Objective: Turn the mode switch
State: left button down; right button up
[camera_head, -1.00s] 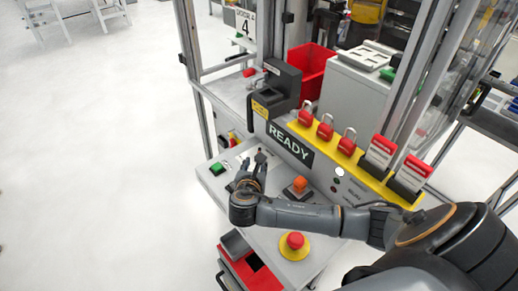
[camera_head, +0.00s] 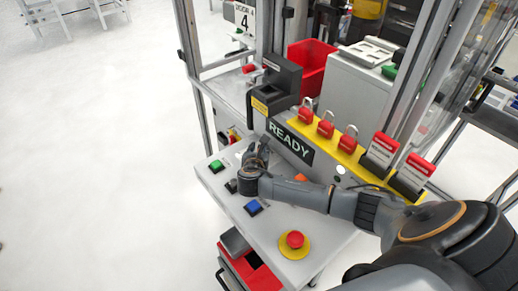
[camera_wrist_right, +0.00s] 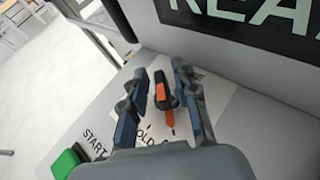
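The mode switch (camera_wrist_right: 162,97) is a small black knob with an orange pointer, on a pale label plate of the sloped panel. In the wrist view the orange end points toward the bottom of the picture. My right gripper (camera_wrist_right: 160,72) is open, with one finger on each side of the knob and narrow gaps showing between. In the head view my right gripper (camera_head: 262,150) is over the panel below the READY display (camera_head: 290,143), and it hides the switch there. My left gripper is not in view.
The panel (camera_head: 275,228) also carries a green button (camera_head: 216,166), a blue button (camera_head: 253,208), and a red emergency stop (camera_head: 295,239) on yellow. An orange control (camera_head: 301,178) is partly behind my arm. Red padlocks (camera_head: 326,127) line the yellow strip above.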

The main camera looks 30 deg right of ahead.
grip_shut()
jog(key=shift+a+m+g+h, duration=0.1)
jog(key=shift+m+g+h, duration=0.6)
jog(key=shift+m+g, duration=0.15)
jog(key=shift+m+g+h, duration=0.6)
jog(key=shift+m+g, duration=0.05)
jog(key=shift+m, duration=0.2)
jog(key=shift+f+m+g+h, duration=0.1)
jog(key=shift+m+g+h, duration=0.3)
jog(key=shift+m+g, duration=0.45)
pick_arm(q)
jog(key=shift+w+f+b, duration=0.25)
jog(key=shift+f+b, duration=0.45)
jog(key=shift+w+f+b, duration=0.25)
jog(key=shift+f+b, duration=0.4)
jog(key=shift+b, duration=0.05)
pick_arm(e)
jog(key=shift+m+g+h, duration=0.6)
jog(key=shift+m+g, duration=1.15)
jog(key=shift+g, duration=0.3)
jog(key=shift+s, duration=0.1)
